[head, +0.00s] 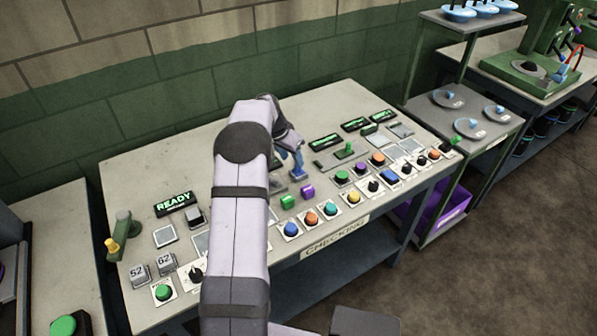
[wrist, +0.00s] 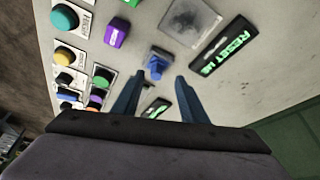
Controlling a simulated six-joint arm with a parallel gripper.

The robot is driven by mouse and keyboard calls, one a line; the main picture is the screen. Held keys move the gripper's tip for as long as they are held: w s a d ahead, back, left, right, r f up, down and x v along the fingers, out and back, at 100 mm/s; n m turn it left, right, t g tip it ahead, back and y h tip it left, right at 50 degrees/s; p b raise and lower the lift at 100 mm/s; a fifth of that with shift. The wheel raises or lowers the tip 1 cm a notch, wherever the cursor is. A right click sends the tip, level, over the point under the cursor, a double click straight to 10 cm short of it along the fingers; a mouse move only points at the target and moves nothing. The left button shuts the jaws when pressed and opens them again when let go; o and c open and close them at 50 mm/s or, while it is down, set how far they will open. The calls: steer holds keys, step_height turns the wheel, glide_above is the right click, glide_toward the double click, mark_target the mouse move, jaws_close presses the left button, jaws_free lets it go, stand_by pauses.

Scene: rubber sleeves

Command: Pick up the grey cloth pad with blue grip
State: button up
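A small dark grey piece with a blue grip (wrist: 156,66), which looks like the pad, sits on the pale panel in the wrist view. My gripper (wrist: 158,82) is open, with its two blue fingers apart on either side of the line to the grip. The grip shows just beyond the fingertips, and nothing is held between them. In the head view my gripper (head: 298,174) points down over the middle of the panel; the pad there is largely hidden by my fingers and arm. Whether the fingers touch it I cannot tell.
A purple block (head: 307,191) and a green block (head: 287,201) stand close by on the panel (head: 130,180). Several coloured buttons line its front edge. A READY display (head: 176,204) is at left. Grey discs with blue knobs (head: 469,126) lie on the right-hand table.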

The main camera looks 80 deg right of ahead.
mark_target(296, 173)
steer(key=shift+s+p+x, duration=0.2)
steer(key=shift+p+x, duration=0.5)
steer(key=shift+x, duration=0.15)
steer(key=shift+s+p+x, duration=0.2)
steer(key=shift+p+x, duration=0.5)
steer(key=shift+x, duration=0.95)
jaws_close()
